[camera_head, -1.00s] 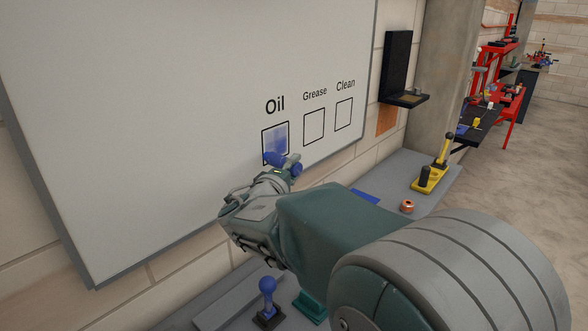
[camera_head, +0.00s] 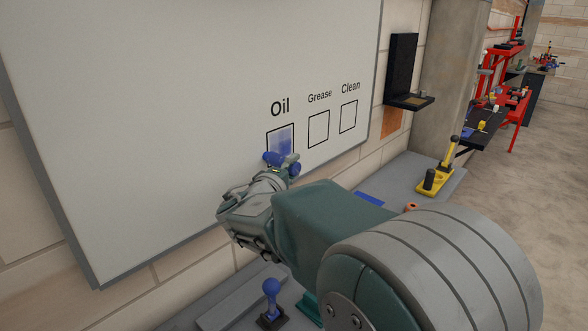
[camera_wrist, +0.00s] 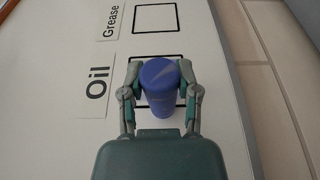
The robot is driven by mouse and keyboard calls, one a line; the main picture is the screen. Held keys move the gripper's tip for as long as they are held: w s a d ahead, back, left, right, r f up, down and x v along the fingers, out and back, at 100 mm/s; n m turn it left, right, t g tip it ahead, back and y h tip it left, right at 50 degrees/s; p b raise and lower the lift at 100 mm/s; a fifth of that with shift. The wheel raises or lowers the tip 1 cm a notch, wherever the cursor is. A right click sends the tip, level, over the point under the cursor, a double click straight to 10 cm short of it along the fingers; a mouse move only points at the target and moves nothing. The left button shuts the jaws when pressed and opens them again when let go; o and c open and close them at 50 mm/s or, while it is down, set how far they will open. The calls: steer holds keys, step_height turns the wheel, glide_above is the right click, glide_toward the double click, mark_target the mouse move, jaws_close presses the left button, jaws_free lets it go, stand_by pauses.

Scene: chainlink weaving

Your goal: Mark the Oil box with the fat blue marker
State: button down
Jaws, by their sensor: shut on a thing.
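The Oil box (camera_head: 281,139) is a black-outlined square under the word "Oil" on the whiteboard. Blue ink fills much of it in the head view. My gripper (camera_head: 282,168) is at the lower part of this box, shut on the fat blue marker (camera_head: 271,158). In the wrist view the marker (camera_wrist: 160,82) stands between the two fingers of my gripper (camera_wrist: 160,88) and covers most of the Oil box (camera_wrist: 140,111). Whether the tip touches the board is hidden.
The whiteboard (camera_head: 180,110) also has empty Grease (camera_head: 319,128) and Clean (camera_head: 348,116) boxes to the right. Below is a grey bench (camera_head: 395,176) with a blue-knobbed item (camera_head: 271,296) and a yellow lever tool (camera_head: 438,172). A black wall bracket (camera_head: 404,75) is right of the board.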

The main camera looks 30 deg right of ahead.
steer(key=shift+d, duration=0.1)
steer(key=shift+w+d, duration=0.15)
steer(key=shift+d, duration=0.5)
steer(key=w+d, duration=0.3)
steer(key=d, duration=0.5)
stand_by(1.2)
steer(key=shift+w, duration=0.1)
stand_by(0.3)
